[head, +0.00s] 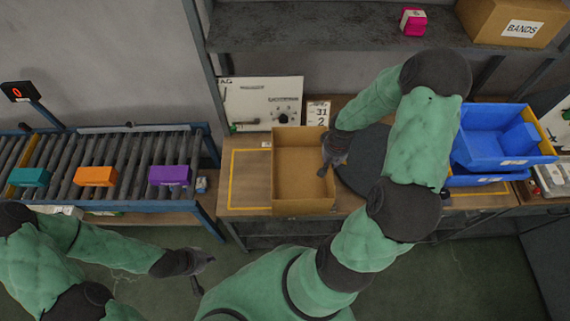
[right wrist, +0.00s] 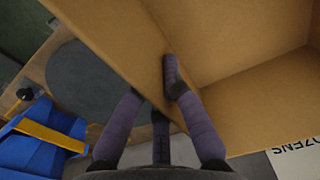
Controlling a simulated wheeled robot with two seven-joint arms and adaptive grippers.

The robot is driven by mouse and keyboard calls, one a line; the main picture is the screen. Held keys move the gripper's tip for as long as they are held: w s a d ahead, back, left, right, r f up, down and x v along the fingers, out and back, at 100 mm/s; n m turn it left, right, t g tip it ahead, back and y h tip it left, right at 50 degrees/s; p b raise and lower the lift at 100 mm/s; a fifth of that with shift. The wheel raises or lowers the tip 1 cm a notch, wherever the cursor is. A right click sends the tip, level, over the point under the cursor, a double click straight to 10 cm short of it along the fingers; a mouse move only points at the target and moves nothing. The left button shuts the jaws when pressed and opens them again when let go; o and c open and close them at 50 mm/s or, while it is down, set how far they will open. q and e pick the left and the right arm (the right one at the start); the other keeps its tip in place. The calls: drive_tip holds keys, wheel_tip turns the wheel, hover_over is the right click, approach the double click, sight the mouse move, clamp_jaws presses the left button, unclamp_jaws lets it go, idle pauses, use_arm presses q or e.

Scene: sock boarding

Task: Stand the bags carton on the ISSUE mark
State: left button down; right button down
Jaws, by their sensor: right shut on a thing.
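An open-topped brown carton (head: 285,205) stands or hangs over the left part of the bench, its inside empty. My right gripper (head: 333,160) is shut on its right wall. In the right wrist view the fingers (right wrist: 155,90) straddle the carton wall (right wrist: 120,35), one inside and one outside. A partly visible label (right wrist: 300,150) there ends in "OZENS"; I see no label reading bags. A yellow outline (head: 233,180) shows on the bench left of the carton, partly covered by it; no ISSUE lettering is readable. My left gripper (head: 204,273) is empty, fingers spread, low before the conveyor.
A roller conveyor (head: 125,150) at left carries teal, orange and purple boxes. A dark round disc (head: 362,165) lies right of the carton, partly behind my right arm. Blue bins (head: 490,140) stand at right. A BANDS carton (head: 490,22) and pink box (head: 413,22) sit on the shelf.

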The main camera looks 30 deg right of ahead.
sight(299, 161)
drive_tip(key=w+a+f, duration=0.1)
drive_tip(key=w, duration=0.1)
drive_tip(key=w+a+f, duration=0.1)
drive_tip(key=w, duration=0.1)
drive_tip(key=w+f, duration=0.1)
drive_tip(key=w, duration=0.2)
drive_tip(key=shift+a+f, duration=0.1)
drive_tip(key=shift+a, duration=0.3)
drive_tip(key=w+f, duration=0.1)
drive_tip(key=w+a+f, duration=0.1)
drive_tip(key=f, duration=0.1)
drive_tip(key=w+f, duration=0.1)
drive_tip(key=f, duration=0.1)
drive_tip(key=shift+w+a+p, duration=0.25)
drive_tip(key=shift+w+p, duration=0.05)
drive_tip(key=shift+w, duration=0.1)
drive_tip(key=shift+w+a+f, duration=0.25)
drive_tip(key=shift+w+f, duration=0.05)
drive_tip(key=shift+f, duration=0.25)
drive_tip(key=shift+d+f+p, duration=0.1)
drive_tip(key=shift+f+p, duration=0.2)
drive_tip(key=shift+f, duration=1.15)
